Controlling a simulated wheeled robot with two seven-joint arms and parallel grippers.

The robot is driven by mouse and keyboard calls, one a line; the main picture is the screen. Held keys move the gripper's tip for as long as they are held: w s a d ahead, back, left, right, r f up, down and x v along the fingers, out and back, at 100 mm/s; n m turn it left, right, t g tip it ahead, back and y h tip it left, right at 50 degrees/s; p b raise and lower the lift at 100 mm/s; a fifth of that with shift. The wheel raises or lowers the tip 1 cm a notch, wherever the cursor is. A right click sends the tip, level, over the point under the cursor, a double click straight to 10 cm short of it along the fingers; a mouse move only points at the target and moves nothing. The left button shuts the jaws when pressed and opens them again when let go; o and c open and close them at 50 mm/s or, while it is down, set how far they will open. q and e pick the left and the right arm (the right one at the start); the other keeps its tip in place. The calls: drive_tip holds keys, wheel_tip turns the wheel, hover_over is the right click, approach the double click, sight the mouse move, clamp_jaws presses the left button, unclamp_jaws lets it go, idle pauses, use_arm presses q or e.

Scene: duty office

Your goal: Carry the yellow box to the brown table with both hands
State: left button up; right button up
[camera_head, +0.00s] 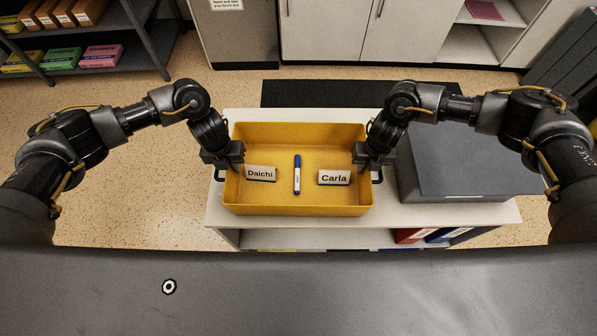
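The yellow box (298,210) is an open tray on a white low cabinet (470,214). Inside it lie a name plate reading Daichi (261,174), a blue-capped marker (297,175) and a name plate reading Carla (334,178). My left gripper (223,162) is at the box's left wall, and my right gripper (373,162) is at its right wall. Both point down at the rim, close to dark handles on the sides. Whether the fingers are closed on the box is hard to see. No brown table is in view.
A dark grey flat case (455,165) lies on the cabinet just right of the box. Binders (415,235) stand in the cabinet below. A dark shelf (135,50) with boxes is at the back left, and pale cupboards (335,30) are behind. Speckled floor (140,185) is clear at left.

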use_arm(q)
clamp_jaws()
use_arm(e)
clamp_jaws()
idle(1.0)
use_arm(q)
drive_tip(key=shift+r, duration=0.15)
use_arm(e)
drive_tip(key=shift+r, duration=0.15)
